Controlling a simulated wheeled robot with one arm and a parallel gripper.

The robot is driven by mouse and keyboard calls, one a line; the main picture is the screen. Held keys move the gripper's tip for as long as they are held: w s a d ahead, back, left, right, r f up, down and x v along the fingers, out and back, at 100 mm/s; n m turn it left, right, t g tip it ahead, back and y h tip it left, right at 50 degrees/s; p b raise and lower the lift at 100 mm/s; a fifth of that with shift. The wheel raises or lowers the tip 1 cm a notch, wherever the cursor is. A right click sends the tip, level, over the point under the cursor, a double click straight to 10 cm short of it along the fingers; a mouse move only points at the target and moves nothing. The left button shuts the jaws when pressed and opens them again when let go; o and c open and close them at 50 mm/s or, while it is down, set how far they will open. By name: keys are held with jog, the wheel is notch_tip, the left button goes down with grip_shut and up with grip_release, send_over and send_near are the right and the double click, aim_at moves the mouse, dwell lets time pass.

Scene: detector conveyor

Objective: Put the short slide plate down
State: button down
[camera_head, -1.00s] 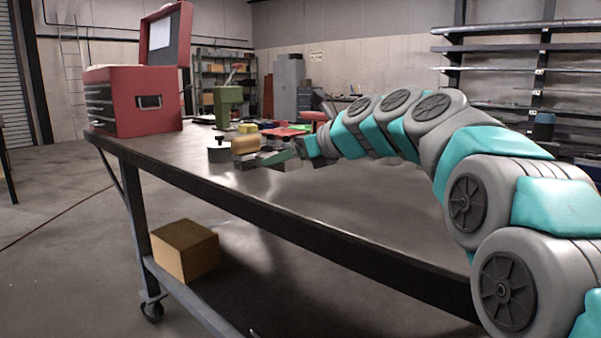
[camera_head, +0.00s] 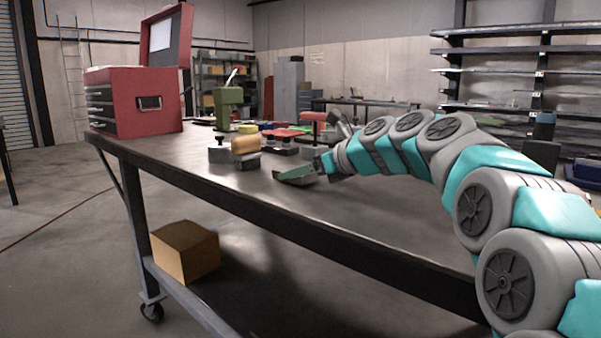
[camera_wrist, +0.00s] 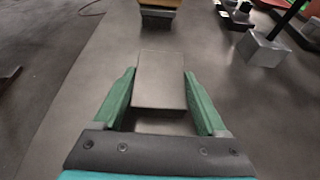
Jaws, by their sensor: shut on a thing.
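The short slide plate (camera_wrist: 159,80) is a flat grey rectangular piece in the wrist view. It sits between the two green fingers of my gripper (camera_wrist: 158,92), which are shut on its sides. In the head view my gripper (camera_head: 298,175) is low over the middle of the dark workbench (camera_head: 225,187), right of a tan-topped block. The plate is mostly hidden there by the near finger. I cannot tell whether the plate touches the bench.
The tan-topped block (camera_head: 245,146) and a grey cylinder (camera_head: 219,154) stand left of my gripper. A red toolbox (camera_head: 140,103) is at the far left and a green press (camera_head: 228,103) behind. In the wrist view a grey block (camera_wrist: 262,48) stands to the right.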

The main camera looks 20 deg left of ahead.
grip_release()
jog(key=v, duration=1.2)
jog(key=shift+s, duration=0.1)
